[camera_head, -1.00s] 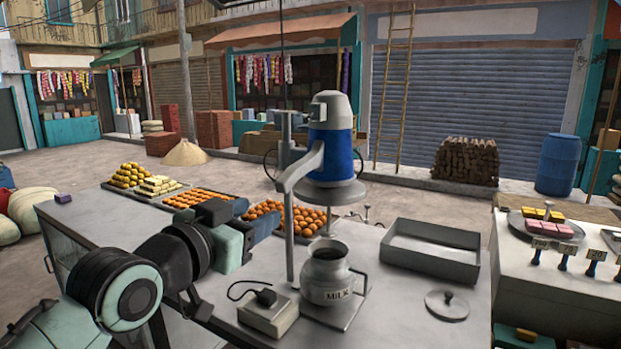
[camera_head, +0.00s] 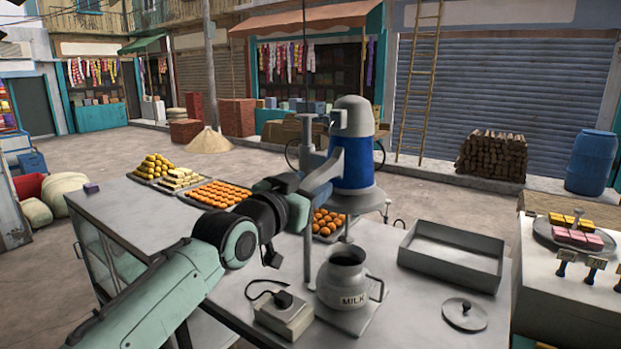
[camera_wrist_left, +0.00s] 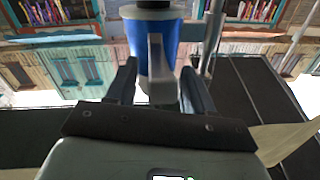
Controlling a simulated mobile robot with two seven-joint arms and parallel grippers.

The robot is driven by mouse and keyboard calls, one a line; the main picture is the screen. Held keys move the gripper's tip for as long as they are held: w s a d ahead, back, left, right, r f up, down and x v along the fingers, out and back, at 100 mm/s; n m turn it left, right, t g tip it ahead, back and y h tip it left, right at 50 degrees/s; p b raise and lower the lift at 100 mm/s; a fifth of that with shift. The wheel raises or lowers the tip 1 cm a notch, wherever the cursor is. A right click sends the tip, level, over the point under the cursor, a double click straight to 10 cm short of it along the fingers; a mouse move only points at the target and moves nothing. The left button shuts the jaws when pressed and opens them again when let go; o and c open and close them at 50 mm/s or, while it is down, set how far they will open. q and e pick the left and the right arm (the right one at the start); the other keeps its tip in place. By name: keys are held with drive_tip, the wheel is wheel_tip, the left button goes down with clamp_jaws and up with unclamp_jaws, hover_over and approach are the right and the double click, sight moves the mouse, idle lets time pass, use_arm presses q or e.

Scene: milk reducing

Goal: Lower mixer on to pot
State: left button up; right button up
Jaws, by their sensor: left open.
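The mixer (camera_head: 357,160) is a blue and grey motor head on an upright stand, held up over the pot with a grey bracket on its left. The metal milk pot (camera_head: 343,280), labelled MILK, stands open on the counter below it, with a clear gap between. My left gripper (camera_head: 318,182) is at the mixer's left side by the bracket. In the left wrist view the open fingers (camera_wrist_left: 160,88) stand on either side of the grey bracket (camera_wrist_left: 158,68), with the blue housing (camera_wrist_left: 150,38) just beyond. Contact cannot be told. My right gripper is not in view.
A switch box (camera_head: 285,315) with a cable sits left of the pot. An empty metal tray (camera_head: 452,255) and a round lid (camera_head: 465,313) lie to the right. Trays of orange sweets (camera_head: 220,195) are behind my left arm.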

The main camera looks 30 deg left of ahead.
use_arm(q)
drive_tip(key=shift+w, duration=0.5)
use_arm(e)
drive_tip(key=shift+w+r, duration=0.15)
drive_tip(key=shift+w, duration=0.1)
use_arm(q)
drive_tip(key=shift+s, duration=0.1)
drive_tip(key=shift+c, duration=0.3)
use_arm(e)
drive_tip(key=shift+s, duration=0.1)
